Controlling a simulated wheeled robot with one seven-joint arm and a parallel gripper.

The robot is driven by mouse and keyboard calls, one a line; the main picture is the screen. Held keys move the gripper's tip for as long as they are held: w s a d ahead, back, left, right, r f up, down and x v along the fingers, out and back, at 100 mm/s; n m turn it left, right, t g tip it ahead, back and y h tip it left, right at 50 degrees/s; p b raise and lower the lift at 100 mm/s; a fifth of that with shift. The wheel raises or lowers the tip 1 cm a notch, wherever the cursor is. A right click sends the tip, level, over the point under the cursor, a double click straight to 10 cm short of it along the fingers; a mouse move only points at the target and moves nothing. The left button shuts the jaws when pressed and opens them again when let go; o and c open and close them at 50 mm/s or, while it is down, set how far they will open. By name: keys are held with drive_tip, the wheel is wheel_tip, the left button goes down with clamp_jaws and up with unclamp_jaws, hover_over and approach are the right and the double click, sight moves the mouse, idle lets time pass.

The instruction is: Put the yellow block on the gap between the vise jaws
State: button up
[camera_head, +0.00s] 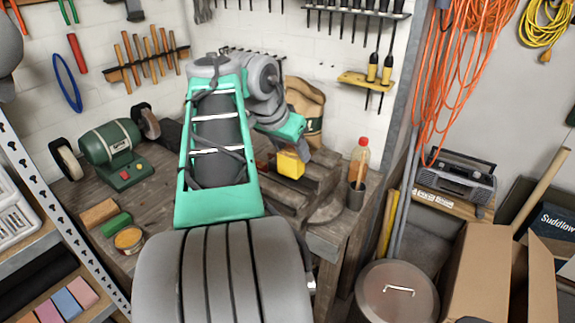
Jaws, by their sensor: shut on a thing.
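The yellow block (290,164) is in the middle of the view, above the workbench. My gripper (296,148) is shut on the yellow block, coming down on it from the upper left. The vise (318,183) is on the bench, right beside and below the block. Its jaws and the gap between them are partly hidden by the block and my arm. I cannot tell whether the block touches the vise.
A bottle with a red cap (359,157) and a dark cup (355,195) stand right of the vise. A green bench grinder (115,152) is at the left. A paper bag (305,105) stands behind my gripper.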

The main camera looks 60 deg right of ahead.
sight(288, 163)
drive_tip(key=f, duration=0.1)
drive_tip(key=w+f, duration=0.1)
drive_tip(key=f, duration=0.1)
drive_tip(key=d+f, duration=0.1)
drive_tip(key=f, duration=0.1)
drive_tip(key=shift+w+d, duration=0.1)
drive_tip(key=shift+w, duration=0.2)
drive_tip(key=shift+f, duration=0.2)
drive_tip(key=o, duration=1.5)
